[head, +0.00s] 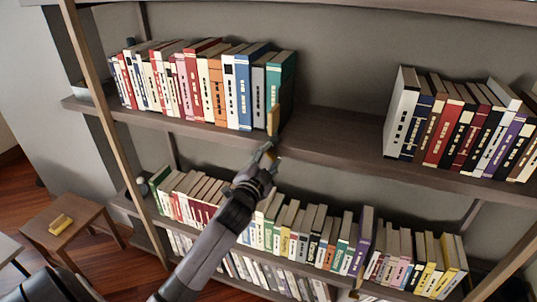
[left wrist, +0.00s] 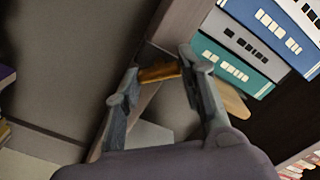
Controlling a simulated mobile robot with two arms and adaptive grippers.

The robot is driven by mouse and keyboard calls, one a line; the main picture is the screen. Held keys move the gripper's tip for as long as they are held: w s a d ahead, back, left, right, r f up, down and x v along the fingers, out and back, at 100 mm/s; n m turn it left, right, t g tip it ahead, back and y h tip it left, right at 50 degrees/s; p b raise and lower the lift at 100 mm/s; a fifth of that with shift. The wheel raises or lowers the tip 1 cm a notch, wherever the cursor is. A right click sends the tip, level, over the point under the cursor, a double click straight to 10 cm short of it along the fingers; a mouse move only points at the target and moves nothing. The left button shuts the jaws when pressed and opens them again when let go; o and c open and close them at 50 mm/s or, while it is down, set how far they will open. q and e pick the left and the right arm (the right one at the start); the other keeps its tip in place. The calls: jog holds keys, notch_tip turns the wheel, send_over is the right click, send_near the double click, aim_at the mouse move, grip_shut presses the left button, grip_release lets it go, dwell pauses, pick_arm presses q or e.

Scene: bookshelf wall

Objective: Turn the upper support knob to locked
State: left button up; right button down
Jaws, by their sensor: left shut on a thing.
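A golden-brown knob (left wrist: 160,73) lies between the two fingers of my left gripper (left wrist: 158,66) in the left wrist view, and the fingers are shut on it. In the head view my left gripper (head: 268,152) is at the front edge of the upper shelf (head: 335,147), just below the right end of the left book row. A tan upright piece (head: 273,120) stands there beside the green end book (head: 285,85). A tan piece also shows behind the right finger in the wrist view (left wrist: 232,99). The knob's locked marking cannot be made out. My right gripper is not in view.
A second book row (head: 455,125) stands at the right of the upper shelf, with bare shelf between. A lower shelf holds more books (head: 300,235) under my left arm. A wooden stool (head: 75,215) with a yellow object (head: 60,224) stands at the left.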

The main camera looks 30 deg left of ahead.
pick_arm(q)
jog(key=shift+r+m, duration=0.1)
jog(key=shift+m, duration=0.5)
jog(key=o, duration=1.1)
jog(key=shift+o, duration=0.2)
jog(key=v, duration=1.2)
